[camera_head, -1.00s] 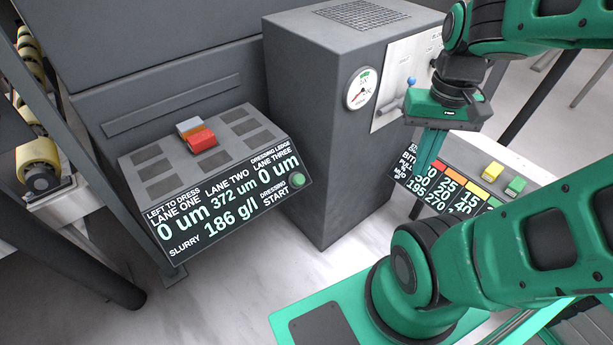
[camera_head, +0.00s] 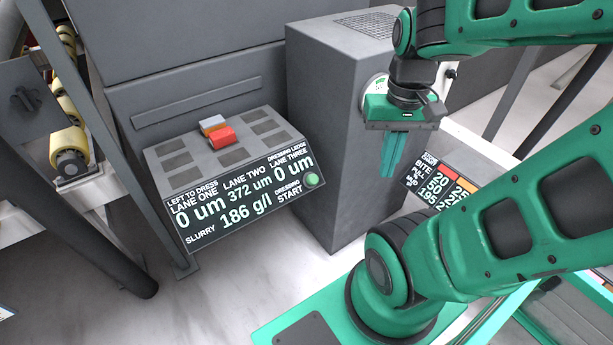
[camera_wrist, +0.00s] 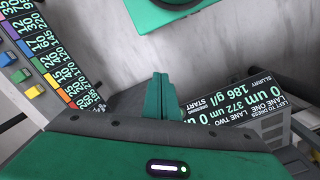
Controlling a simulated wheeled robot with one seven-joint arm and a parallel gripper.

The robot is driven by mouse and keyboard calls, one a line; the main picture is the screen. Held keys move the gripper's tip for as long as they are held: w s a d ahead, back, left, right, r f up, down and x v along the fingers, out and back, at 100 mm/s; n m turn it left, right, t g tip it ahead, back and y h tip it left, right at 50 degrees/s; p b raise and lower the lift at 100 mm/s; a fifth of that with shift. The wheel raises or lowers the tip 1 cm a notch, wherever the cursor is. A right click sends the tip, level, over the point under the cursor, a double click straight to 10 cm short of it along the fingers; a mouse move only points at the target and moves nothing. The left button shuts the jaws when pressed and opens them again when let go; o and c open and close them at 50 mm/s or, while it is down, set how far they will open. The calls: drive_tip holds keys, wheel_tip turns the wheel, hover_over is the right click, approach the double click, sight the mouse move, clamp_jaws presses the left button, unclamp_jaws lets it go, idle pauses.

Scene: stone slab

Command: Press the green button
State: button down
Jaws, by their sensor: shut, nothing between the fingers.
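The round green button (camera_head: 313,180) sits at the right end of the dressing panel's dark sloped front (camera_head: 235,212), beside the words "DRESSING START". My gripper (camera_head: 387,176) hangs fingers down, shut and empty, to the right of the button and apart from it, in front of the grey cabinet. In the wrist view the shut fingers (camera_wrist: 161,84) point toward the floor, and the panel's display (camera_wrist: 243,103) shows upside down to their right. I cannot make out the button there; the fingers may hide it.
A red block (camera_head: 222,138) lies on the panel's top. A second panel (camera_head: 432,182) with colored keys is partly behind my arm.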

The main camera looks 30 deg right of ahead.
drive_tip(key=w+d+f+n+t+y, duration=0.1)
drive_tip(key=w+d+f+n, duration=0.2)
drive_tip(key=w+f+n, duration=0.5)
drive_tip(key=w+d+f+n+t+y, duration=0.2)
drive_tip(key=w+d+f+n, duration=0.2)
drive_tip(key=w+f+n, duration=0.4)
drive_tip(key=w+n, duration=0.6)
drive_tip(key=n, duration=0.2)
drive_tip(key=shift+w+f, duration=0.3)
drive_tip(key=shift+w, duration=0.05)
drive_tip(key=shift+f+y, duration=0.1)
drive_tip(key=shift+y, duration=0.2)
approach(314, 180)
drive_tip(key=s+a+f, duration=0.2)
drive_tip(key=shift+w+f, duration=1.15)
drive_tip(key=shift+f, duration=0.05)
drive_tip(key=shift+w+f, duration=0.45)
